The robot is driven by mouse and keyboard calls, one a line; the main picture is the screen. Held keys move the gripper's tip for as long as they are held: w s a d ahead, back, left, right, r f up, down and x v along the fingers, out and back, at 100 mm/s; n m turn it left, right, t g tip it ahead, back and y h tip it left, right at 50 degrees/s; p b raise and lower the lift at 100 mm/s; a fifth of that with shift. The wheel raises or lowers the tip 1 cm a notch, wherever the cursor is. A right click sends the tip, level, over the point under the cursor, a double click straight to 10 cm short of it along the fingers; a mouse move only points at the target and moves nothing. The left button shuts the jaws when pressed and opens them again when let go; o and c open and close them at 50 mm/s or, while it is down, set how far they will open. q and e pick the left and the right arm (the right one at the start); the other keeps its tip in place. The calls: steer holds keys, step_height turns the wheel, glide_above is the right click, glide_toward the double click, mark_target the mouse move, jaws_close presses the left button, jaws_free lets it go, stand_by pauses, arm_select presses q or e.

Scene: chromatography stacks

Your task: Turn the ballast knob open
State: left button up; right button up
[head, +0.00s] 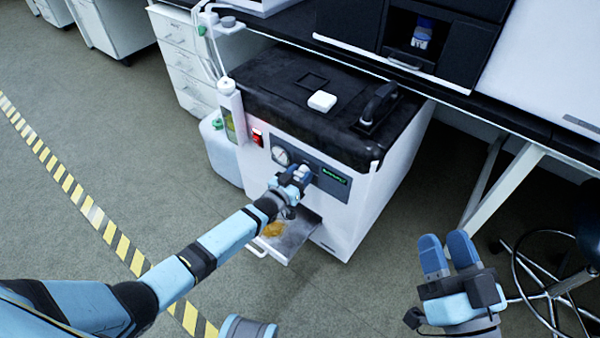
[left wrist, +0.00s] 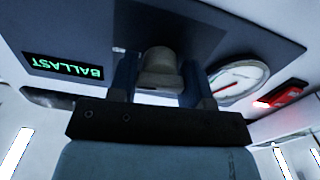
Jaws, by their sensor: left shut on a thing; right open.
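The ballast knob (left wrist: 160,75) is a pale, round knob on the dark front panel (head: 328,182) of a white pump box (head: 345,222). My left gripper (head: 298,174) is at the panel, with its two fingers on either side of the knob and shut on it. The left wrist view shows the fingers around the knob, beside a green lit BALLAST label (left wrist: 63,66). In the head view the gripper hides most of the knob. My right gripper (head: 447,255) is open and empty, away from the box at the lower right.
A round gauge (head: 281,156) and a lit red switch (head: 257,137) are left of the knob in the head view. A stained drip tray (head: 290,238) sticks out below my left arm. A bench leg (head: 515,185) and wheeled stool (head: 555,290) stand right. The floor at left is clear.

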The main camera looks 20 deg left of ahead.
arm_select(q)
steer(key=shift+m, duration=0.5)
arm_select(e)
steer(key=shift+d+f+g, duration=0.15)
steer(key=shift+f+g, duration=0.15)
steer(key=shift+f, duration=0.2)
arm_select(q)
steer(key=shift+f, duration=0.1)
arm_select(e)
steer(key=shift+f, duration=0.1)
arm_select(q)
steer(key=o, duration=0.9)
steer(key=shift+s, duration=0.1)
arm_select(e)
steer(key=shift+w+r, duration=0.15)
steer(key=shift+r, duration=0.1)
arm_select(q)
steer(key=shift+s+a+p, duration=0.2)
steer(key=shift+s+p, duration=0.15)
steer(key=shift+s, duration=0.05)
steer(key=p+v, duration=0.3)
steer(key=v, duration=1)
arm_select(e)
step_height(320, 180, down, 7)
steer(key=d+g+h, duration=0.2)
steer(key=g+h, duration=0.1)
steer(key=shift+s+d+f, duration=0.15)
steer(key=shift+s+d, duration=0.1)
steer(key=shift+d, duration=0.05)
